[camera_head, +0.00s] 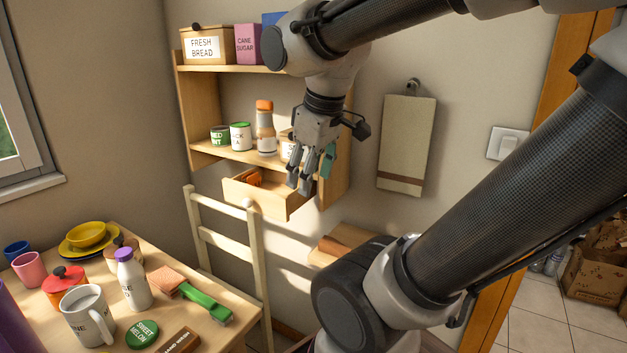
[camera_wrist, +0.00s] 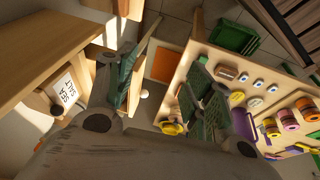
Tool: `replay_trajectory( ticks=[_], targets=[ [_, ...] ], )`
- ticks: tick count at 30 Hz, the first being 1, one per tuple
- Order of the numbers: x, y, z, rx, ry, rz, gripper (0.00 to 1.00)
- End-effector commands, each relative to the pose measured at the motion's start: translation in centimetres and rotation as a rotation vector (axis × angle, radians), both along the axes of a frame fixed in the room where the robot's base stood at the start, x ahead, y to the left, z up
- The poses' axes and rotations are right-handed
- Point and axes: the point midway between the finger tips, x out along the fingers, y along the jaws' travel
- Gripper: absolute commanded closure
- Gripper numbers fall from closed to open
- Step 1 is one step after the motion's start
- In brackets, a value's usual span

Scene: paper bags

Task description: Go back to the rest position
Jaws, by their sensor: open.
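My gripper (camera_head: 312,175) hangs fingers-down in front of the wall shelf (camera_head: 215,153), close to the right part of the open drawer (camera_head: 262,198). It is open, and I see nothing between its fingers. In the wrist view my gripper (camera_wrist: 160,95) shows two spread fingers with green pads, with the table and floor behind them. The drawer is pulled out below the lower shelf and holds a small orange item (camera_head: 255,179). Whether the fingers touch the drawer cannot be told.
A pale chair (camera_head: 228,243) stands below the drawer. The table (camera_head: 205,330) at lower left holds a mug (camera_head: 87,314), a bottle (camera_head: 132,280), a brush (camera_head: 205,305) and dishes. Jars and an orange-capped bottle (camera_head: 265,130) stand on the shelf. A towel (camera_head: 405,145) hangs on the wall.

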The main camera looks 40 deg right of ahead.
Motion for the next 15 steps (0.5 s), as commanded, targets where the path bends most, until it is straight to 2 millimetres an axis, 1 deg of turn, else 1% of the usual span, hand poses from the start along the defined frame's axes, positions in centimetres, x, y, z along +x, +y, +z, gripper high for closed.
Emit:
replay_trajectory(
  ticks=[1, 3, 6, 15],
  targets=[
    [-1.1, 0.1, -0.3, 0.051, -0.028, -0.097, 0.47],
    [-2.1, 0.5, -0.7, 0.111, -0.05, -0.205, 0.47],
    [-2.7, 0.7, -1.0, 0.154, -0.065, -0.28, 0.47],
    [-2.7, 0.7, -1.1, 0.159, -0.065, -0.291, 0.47]
  ],
)
